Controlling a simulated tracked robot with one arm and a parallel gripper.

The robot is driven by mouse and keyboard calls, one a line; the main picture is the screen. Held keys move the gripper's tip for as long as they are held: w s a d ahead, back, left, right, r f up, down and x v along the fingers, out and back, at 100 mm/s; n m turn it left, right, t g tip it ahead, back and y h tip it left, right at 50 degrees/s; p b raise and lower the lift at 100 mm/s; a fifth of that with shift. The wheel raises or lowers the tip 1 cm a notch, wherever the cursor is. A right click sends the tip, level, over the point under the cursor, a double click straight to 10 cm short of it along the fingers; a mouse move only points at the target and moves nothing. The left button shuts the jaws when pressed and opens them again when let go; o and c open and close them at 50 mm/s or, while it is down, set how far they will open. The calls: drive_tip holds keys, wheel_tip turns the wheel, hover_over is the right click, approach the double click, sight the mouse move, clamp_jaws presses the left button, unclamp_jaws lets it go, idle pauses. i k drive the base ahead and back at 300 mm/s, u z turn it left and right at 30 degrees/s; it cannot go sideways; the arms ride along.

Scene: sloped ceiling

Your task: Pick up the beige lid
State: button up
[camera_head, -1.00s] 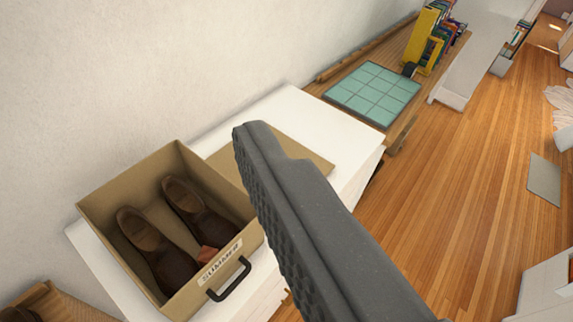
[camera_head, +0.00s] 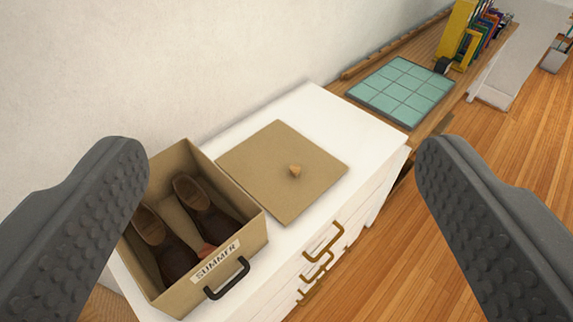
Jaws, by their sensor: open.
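In the picture the lid shows between the fingers, farther off. The left finger covers part of the box.
A wooden bench (camera_head: 436,113) beyond the dresser bears a teal gridded board (camera_head: 402,90) and a row of books (camera_head: 470,35). The wall (camera_head: 180,60) rises behind the dresser. Drawer handles (camera_head: 322,240) stick out from the dresser front.

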sight(284, 171)
drive_tip(key=z, duration=1.9)
drive_tip(key=i, duration=2.45)
drive_tip(key=u, duration=3.25)
